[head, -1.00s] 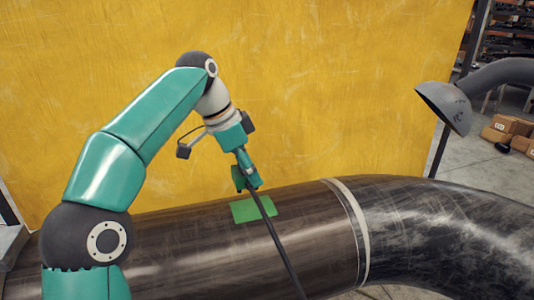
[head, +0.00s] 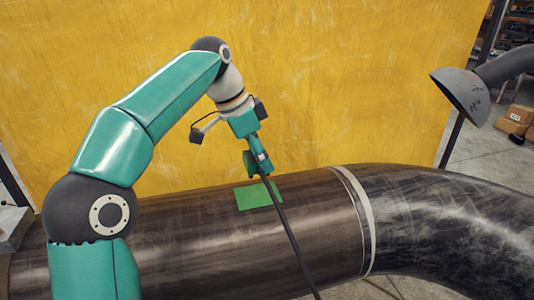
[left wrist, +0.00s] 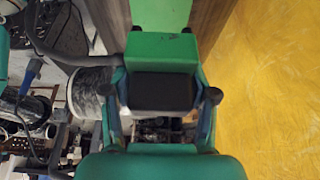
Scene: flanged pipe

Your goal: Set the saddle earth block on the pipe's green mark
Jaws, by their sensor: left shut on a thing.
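My left gripper (head: 258,163) points down just above the top of the dark pipe (head: 210,240), at the back edge of the green mark (head: 258,195). It is shut on the earth block (left wrist: 162,90), which shows as a dark face between the two fingers in the left wrist view, with green beyond it. A black cable (head: 290,240) runs from the gripper area down across the mark and pipe. The gripper hides most of the block in the head view. I cannot tell whether the block touches the pipe. My right gripper is not in view.
A yellow curtain (head: 350,80) stands close behind the pipe. A pale ring (head: 355,215) circles the pipe right of the mark, before the bend. A grey lamp-like hood (head: 460,95) hangs at the upper right. Boxes (head: 517,120) stand on the floor far right.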

